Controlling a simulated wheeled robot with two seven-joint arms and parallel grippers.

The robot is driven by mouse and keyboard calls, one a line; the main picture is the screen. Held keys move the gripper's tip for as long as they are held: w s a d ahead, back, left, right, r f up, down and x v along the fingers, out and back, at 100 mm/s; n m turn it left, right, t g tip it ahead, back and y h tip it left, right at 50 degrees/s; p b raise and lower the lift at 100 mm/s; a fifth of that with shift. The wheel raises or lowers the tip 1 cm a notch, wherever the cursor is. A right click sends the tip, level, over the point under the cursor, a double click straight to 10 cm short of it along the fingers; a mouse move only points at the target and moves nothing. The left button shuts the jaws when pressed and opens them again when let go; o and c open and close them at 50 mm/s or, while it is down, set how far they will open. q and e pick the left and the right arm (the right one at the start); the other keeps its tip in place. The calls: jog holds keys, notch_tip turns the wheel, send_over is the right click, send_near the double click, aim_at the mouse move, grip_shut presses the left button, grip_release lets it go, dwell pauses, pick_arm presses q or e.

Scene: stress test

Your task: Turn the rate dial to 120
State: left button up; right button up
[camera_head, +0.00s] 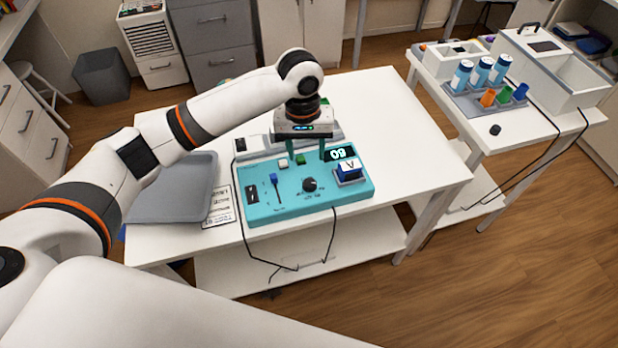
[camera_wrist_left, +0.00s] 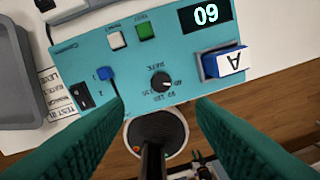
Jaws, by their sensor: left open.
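The teal control panel (camera_head: 290,203) lies on the white table. Its black rate dial (camera_head: 310,184) is at the panel's middle right, and it also shows in the wrist view (camera_wrist_left: 160,82), with small numbers around it. The lit display (camera_head: 341,153) is on the panel's far right; its digits look like 09 in the wrist view (camera_wrist_left: 206,14), perhaps an upside-down 60. My left gripper (camera_head: 307,150) is open and empty above the panel's far side, apart from the dial. In the wrist view, its green fingers (camera_wrist_left: 160,105) spread either side, with the dial between and beyond their tips.
The panel also carries a blue slider (camera_head: 273,177), a black switch (camera_head: 252,193), white and green buttons, and a lettered block (camera_head: 349,170). A grey tray (camera_head: 185,188) and a printed card (camera_head: 220,205) lie left. A side table (camera_head: 480,140) holds bottles. The white tabletop right of the panel is clear.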

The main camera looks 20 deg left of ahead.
aim_at(309, 183)
pick_arm(q)
jog(key=f, duration=0.3)
jog(key=f+p, duration=0.1)
jog(key=f, duration=0.7)
jog(key=shift+w+d+f, duration=0.1)
jog(key=shift+d, duration=0.2)
